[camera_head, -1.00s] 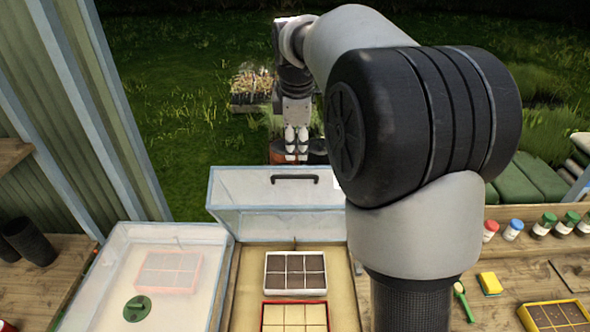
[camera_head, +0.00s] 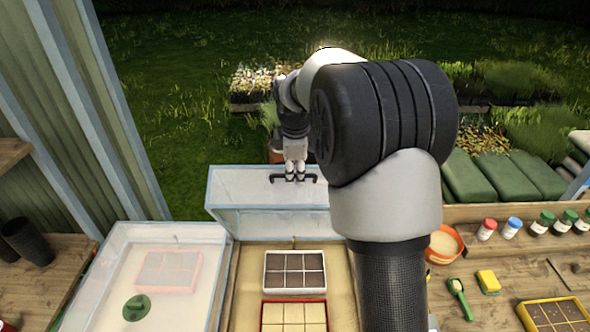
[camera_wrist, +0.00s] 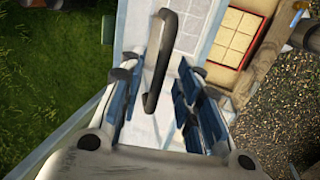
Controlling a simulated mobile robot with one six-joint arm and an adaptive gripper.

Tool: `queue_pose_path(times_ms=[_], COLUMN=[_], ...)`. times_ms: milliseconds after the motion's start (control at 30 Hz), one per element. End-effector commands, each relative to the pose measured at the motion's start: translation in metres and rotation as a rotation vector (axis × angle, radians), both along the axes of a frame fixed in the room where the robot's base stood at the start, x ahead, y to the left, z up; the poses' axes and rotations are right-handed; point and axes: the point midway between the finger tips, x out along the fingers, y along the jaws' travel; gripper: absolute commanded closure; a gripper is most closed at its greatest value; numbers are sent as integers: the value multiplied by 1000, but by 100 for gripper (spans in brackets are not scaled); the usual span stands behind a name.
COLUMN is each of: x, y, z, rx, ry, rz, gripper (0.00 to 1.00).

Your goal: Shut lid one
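A clear lid (camera_head: 238,190) with a pale frame stands raised at the back of the middle seed box (camera_head: 338,262). Its black bar handle (camera_head: 310,179) is near the top edge. My gripper (camera_head: 294,177) is at this handle. In the wrist view the handle (camera_wrist: 160,62) lies between the two spread fingers, with gaps visible on both sides. Contact is not visible. The left box has a clear lid (camera_head: 190,236) lying shut, with a green round piece (camera_head: 136,307) showing on it. I cannot read any lid number.
A white tray (camera_head: 294,255) of dark soil cells and a red-rimmed tray (camera_head: 294,302) are in the middle box. Jars (camera_head: 487,229), a green scoop (camera_head: 458,290) and a yellow sponge (camera_head: 488,282) are on the right bench. Grass lies behind.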

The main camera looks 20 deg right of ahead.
Motion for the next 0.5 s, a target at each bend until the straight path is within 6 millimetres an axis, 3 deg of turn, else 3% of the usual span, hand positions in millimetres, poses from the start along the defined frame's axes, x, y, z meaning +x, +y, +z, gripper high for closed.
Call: queue_pose_path(times_ms=[400,500], x=[0,0], y=[0,0], z=[0,0], rx=[0,0], ry=[0,0], rz=[0,0], gripper=[99,100])
